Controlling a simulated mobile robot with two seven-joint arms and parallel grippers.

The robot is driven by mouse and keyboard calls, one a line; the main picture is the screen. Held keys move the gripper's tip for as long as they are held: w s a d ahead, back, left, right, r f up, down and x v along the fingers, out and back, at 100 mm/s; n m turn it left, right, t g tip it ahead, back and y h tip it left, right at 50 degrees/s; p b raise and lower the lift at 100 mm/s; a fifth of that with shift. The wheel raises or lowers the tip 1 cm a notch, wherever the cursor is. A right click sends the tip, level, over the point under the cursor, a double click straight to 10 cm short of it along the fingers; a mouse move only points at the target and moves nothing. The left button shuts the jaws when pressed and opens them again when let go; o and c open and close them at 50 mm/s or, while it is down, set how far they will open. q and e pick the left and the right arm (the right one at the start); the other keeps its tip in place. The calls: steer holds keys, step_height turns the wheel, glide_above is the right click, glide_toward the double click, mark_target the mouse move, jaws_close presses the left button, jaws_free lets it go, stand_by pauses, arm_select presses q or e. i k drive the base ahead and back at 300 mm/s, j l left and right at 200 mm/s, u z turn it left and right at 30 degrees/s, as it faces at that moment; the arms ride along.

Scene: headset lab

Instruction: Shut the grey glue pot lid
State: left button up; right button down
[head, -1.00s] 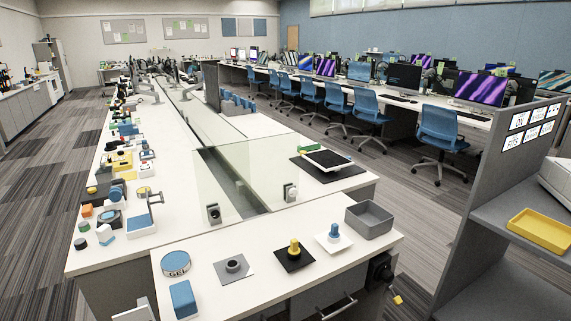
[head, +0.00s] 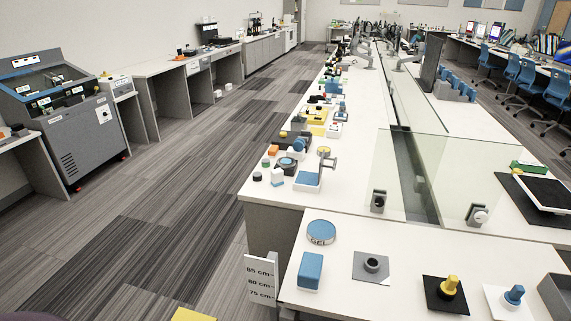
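I cannot make out for sure which thing is the grey glue pot or its lid. Small dark grey round pieces (head: 257,176) stand at the left edge of the long bench, too small to tell apart. Neither of my grippers is in view.
The near bench (head: 420,258) also carries a round tin (head: 321,232), a blue block (head: 310,271), a yellow knob (head: 449,285) and a blue knob (head: 514,295). A glass screen (head: 412,175) stands behind. Open floor (head: 170,205) lies left.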

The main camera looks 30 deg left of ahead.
mark_target(321, 166)
steer(key=i+l+u, duration=0.2)
steer(key=u, duration=0.15)
steer(key=i+l+u, duration=0.15)
steer(key=u, duration=0.25)
steer(key=i+l+u, duration=0.15)
steer(key=l+u, duration=0.2)
steer(key=l, duration=0.1)
